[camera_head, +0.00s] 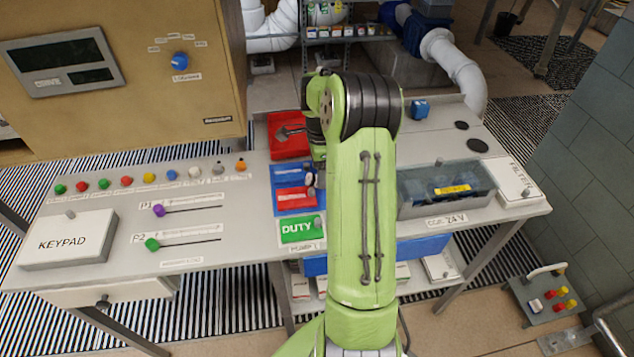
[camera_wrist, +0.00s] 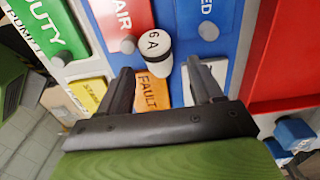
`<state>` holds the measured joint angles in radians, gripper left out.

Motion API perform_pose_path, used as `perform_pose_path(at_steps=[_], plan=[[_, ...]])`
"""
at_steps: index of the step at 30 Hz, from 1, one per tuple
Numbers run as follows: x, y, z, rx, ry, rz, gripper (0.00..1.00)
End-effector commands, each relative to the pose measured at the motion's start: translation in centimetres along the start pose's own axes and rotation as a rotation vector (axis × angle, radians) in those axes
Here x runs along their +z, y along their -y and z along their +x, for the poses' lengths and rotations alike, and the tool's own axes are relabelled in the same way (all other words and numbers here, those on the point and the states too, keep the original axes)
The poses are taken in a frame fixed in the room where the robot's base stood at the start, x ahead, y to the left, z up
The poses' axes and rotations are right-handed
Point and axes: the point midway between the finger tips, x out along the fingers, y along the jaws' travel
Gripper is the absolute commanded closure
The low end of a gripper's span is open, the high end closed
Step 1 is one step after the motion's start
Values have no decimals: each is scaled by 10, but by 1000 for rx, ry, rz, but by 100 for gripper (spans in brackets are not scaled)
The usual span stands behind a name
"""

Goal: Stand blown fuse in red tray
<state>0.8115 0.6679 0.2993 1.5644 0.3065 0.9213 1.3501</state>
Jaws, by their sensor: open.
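A small white cylinder with a black end, marked "6 A" (camera_wrist: 155,46), looks like the fuse. It is at the blue board between the red and blue plates. Whether it is blown cannot be told. My gripper (camera_wrist: 160,72) is open, with one finger on each side just short of the cylinder, and nothing is gripped. In the head view the arm hides most of my gripper. The red tray (camera_head: 281,151) lies on the bench behind the blue board, with a dark tool in it. Its red surface also shows at the right in the wrist view (camera_wrist: 291,55).
An orange FAULT plate (camera_wrist: 152,93) lies between my fingers. A clear-lidded box (camera_head: 420,190) stands right of my arm. Knobs and slide levers fill the bench's left.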

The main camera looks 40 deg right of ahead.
Motion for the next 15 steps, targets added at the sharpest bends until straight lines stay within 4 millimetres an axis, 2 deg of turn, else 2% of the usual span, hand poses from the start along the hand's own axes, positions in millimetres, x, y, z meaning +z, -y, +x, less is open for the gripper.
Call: perform_pose_path(at_steps=[1, 4, 11, 12, 15], plan=[[0, -2, 12, 4, 1, 0, 35], [0, -1, 27, 3, 1, 0, 35], [0, -1, 31, -1, 0, -1, 35], [0, -1, 31, -1, 0, -1, 36], [0, -1, 31, -1, 0, -1, 51]])
